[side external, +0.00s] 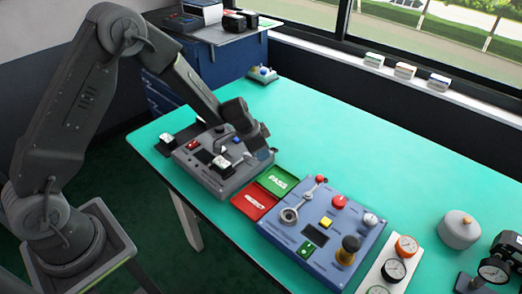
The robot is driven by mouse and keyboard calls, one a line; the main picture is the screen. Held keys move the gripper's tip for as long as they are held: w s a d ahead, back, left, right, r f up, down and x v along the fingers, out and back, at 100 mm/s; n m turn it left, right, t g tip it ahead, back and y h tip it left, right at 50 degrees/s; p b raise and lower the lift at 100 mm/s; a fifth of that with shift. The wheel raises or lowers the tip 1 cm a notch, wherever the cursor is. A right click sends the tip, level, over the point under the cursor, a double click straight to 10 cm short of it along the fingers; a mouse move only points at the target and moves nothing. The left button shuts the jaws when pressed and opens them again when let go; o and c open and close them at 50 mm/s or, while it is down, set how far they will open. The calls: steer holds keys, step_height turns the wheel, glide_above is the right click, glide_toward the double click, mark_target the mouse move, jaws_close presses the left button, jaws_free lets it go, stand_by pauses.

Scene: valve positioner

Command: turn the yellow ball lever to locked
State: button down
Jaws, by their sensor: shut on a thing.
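My gripper (262,152) is low at the right end of a grey control box (225,185) on the green table. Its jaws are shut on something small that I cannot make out. No yellow ball shows on the grey box; the jaws and my wrist cover that end of it. The part of the box in view carries a red button (193,145), a small blue knob (237,139) and a white-topped part (221,162). I cannot read any locked mark.
Green and red cards (277,181) lie right of the grey box. Beyond is a blue panel (300,246) with a red-ball lever (321,179), knobs and a yellow square button (326,222). Gauges (394,269) stand at front right. The table's back middle is clear.

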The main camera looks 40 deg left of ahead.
stand_by(0.3)
steer(key=c, duration=1)
jaws_free()
steer(key=shift+o, duration=0.2)
steer(key=shift+r, duration=0.1)
steer(key=v, duration=1.3)
steer(key=shift+s+r, duration=0.2)
steer(key=shift+r, duration=0.1)
steer(key=shift+r, duration=0.1)
steer(key=s+d+r+n, duration=0.2)
steer(key=s+r, duration=0.8)
steer(key=s+r+n+t+y, duration=0.1)
steer(key=s+r+n+y, duration=0.1)
steer(key=s, duration=1.3)
steer(key=shift+s+r+n+t, duration=0.25)
steer(key=shift+r+n+t, duration=0.1)
steer(key=shift+n, duration=0.25)
